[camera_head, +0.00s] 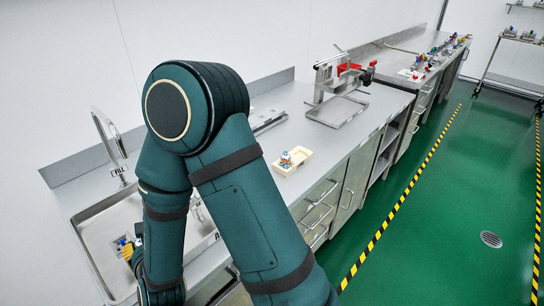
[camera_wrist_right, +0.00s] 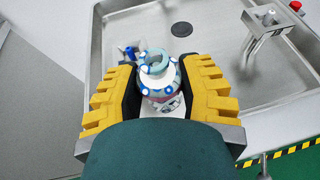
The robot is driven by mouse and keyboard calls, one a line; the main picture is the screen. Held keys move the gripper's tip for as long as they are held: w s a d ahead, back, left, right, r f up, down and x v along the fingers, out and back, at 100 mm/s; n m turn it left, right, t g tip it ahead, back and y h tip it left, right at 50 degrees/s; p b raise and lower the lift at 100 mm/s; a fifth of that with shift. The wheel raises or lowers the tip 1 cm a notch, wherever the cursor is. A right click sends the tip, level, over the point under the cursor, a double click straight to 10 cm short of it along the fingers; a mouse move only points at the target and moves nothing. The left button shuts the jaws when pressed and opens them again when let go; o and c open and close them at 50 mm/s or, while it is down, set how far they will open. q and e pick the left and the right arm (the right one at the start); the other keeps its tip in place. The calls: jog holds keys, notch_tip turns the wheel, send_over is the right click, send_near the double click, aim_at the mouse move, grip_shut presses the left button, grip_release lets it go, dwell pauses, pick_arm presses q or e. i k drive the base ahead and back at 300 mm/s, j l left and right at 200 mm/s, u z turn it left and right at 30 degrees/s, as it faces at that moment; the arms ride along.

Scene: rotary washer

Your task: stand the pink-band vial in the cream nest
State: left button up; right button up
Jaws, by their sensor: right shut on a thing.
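A small white vial with blue dots, an open pale teal mouth and a pink band (camera_wrist_right: 163,92) is between the yellow fingers of my right gripper (camera_wrist_right: 160,88), which is shut on it. The vial's mouth faces the wrist camera; its lower part is hidden. In the head view only a bit of yellow of my right gripper (camera_head: 126,249) shows over the sink, mostly behind my arm. The cream nest (camera_head: 301,156) is a small tray on the counter right of my arm. My left gripper is in neither view.
The steel sink (camera_head: 105,225) with a tall tap (camera_head: 108,140) is at the left. A metal stand with a tray (camera_head: 338,112) is farther along the counter. In the wrist view, a small blue item (camera_wrist_right: 128,51) lies in the basin beyond the vial.

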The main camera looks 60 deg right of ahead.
aim_at(300, 156)
jog(key=l+u, duration=0.4)
jog(key=k+l+u, duration=0.15)
jog(key=u, duration=0.25)
jog(key=k+l+u, duration=0.15)
jog(key=l, duration=0.25)
jog(key=k+l+u, duration=0.2)
jog(key=l, duration=0.2)
jog(key=k+l+u, duration=0.2)
jog(key=k+l, duration=0.9)
jog(key=l, duration=0.15)
jog(key=k+l, duration=0.6)
jog(key=l, duration=0.15)
